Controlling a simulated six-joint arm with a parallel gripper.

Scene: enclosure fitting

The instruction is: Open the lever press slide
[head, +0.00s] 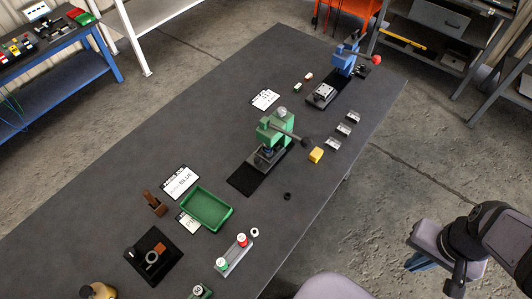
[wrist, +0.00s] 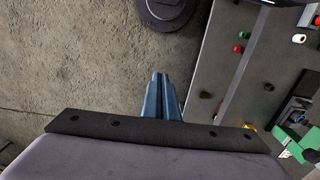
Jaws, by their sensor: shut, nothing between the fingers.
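A green press (head: 279,122) with a lever ending in a dark knob stands at the middle of the grey table (head: 110,192), on a black base. A blue press (head: 345,60) with a red ball on its lever stands at the far end, with a grey block (head: 324,92) on its black plate. I cannot tell how far either slide is out. My gripper (head: 417,262) is off the table's right side, over the floor, apart from both presses. Its blue fingers (wrist: 161,78) are shut and empty. The green press shows partly at the right edge of the wrist view (wrist: 290,140).
A green tray (head: 206,209), label cards (head: 180,183), a yellow block (head: 316,155) and several clear blocks (head: 343,129) lie on the table. Shelves stand at the back right.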

